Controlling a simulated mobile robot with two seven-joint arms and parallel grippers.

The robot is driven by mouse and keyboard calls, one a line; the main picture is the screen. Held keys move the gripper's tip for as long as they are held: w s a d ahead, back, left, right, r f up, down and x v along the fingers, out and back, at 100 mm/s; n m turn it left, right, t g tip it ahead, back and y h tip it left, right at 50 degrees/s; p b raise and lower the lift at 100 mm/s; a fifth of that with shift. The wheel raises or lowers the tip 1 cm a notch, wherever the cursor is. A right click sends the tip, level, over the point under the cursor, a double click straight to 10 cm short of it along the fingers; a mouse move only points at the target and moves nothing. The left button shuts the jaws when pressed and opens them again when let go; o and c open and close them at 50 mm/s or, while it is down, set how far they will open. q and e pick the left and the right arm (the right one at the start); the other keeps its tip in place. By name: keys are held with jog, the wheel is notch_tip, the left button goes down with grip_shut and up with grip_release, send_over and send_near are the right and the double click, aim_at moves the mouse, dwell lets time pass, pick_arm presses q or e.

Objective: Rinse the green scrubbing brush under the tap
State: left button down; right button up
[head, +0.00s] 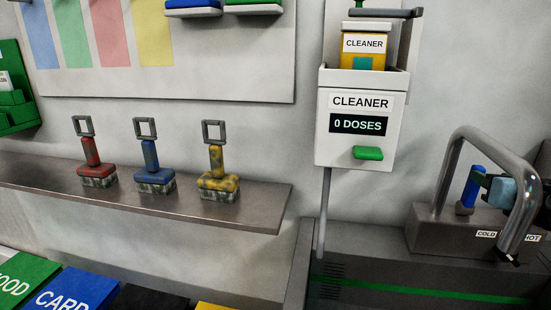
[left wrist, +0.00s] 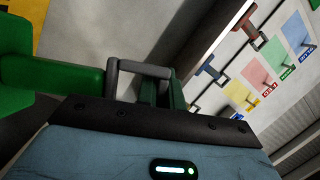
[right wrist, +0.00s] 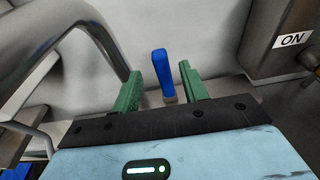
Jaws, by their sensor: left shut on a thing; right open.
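In the left wrist view my left gripper (left wrist: 160,92) is shut on the grey loop of the green scrubbing brush (left wrist: 62,75). The brush's green handle runs left from the loop to its green head, cut off at the edge. The brush and left gripper are outside the head view. The curved metal tap (head: 452,160) stands over the sink at right. Its blue cold lever (head: 468,190) is upright; in the right wrist view the lever (right wrist: 162,68) shows between the green fingers of my open right gripper (right wrist: 160,85). Contact cannot be told.
Red (head: 93,160), blue (head: 149,163) and yellow (head: 217,178) brushes stand on the wall shelf (head: 255,205). A cleaner dispenser (head: 330,150) reading 0 DOSES hangs above the sink's left end. The sink (head: 360,270) has a green stripe.

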jog(key=v, duration=0.4)
jog(key=shift+s+r, duration=0.1)
jog(key=shift+s, duration=0.25)
jog(key=shift+p, duration=0.3)
